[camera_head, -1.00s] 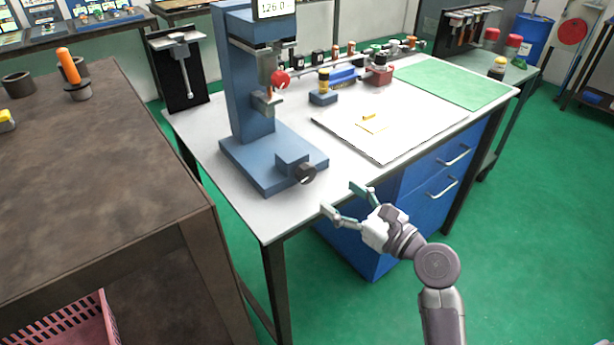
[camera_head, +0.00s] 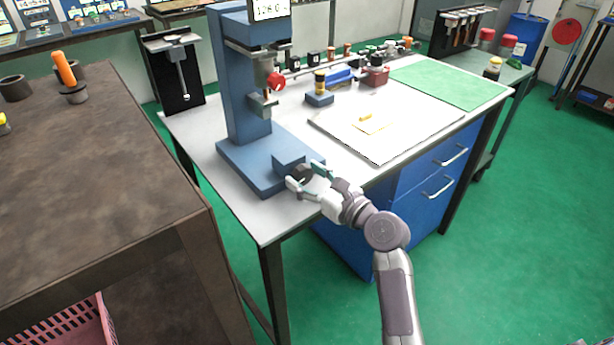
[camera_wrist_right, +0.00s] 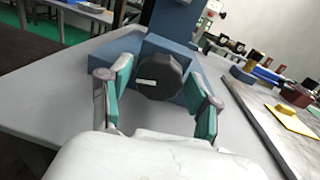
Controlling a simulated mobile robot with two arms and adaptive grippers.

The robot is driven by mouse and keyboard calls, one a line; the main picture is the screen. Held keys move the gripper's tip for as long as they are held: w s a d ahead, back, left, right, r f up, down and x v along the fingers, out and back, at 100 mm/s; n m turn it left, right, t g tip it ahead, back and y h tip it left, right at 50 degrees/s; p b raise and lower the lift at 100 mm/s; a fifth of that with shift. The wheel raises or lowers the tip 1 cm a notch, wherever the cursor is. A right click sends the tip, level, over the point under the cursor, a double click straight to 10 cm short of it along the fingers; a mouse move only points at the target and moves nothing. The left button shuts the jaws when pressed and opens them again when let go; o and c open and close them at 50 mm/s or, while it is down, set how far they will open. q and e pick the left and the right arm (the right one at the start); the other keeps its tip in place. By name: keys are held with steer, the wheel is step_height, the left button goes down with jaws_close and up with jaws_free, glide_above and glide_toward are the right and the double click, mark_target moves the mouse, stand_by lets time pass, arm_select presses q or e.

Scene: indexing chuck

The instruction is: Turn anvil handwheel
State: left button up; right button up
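The anvil handwheel is a dark, faceted round knob (camera_wrist_right: 160,78) with a pale mark, on the front of the blue base (camera_head: 240,168) of a press-like measuring stand. It also shows, partly hidden by a finger, in the head view (camera_head: 301,174). My right gripper (camera_head: 304,177) is open, with one finger to each side of the handwheel. In the right wrist view the teal-padded fingers (camera_wrist_right: 160,98) stand left and right of the handwheel, with a gap visible on both sides. My left gripper is not in view.
The white bench top (camera_head: 262,215) is clear in front of the stand. A light board with a small yellow piece (camera_head: 369,124) lies to the right. Small gauges and a red block (camera_head: 375,76) stand behind it. A brown table (camera_head: 95,190) is at the left.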

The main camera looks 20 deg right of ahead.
steer(key=c, duration=0.8)
steer(key=shift+o, duration=0.2)
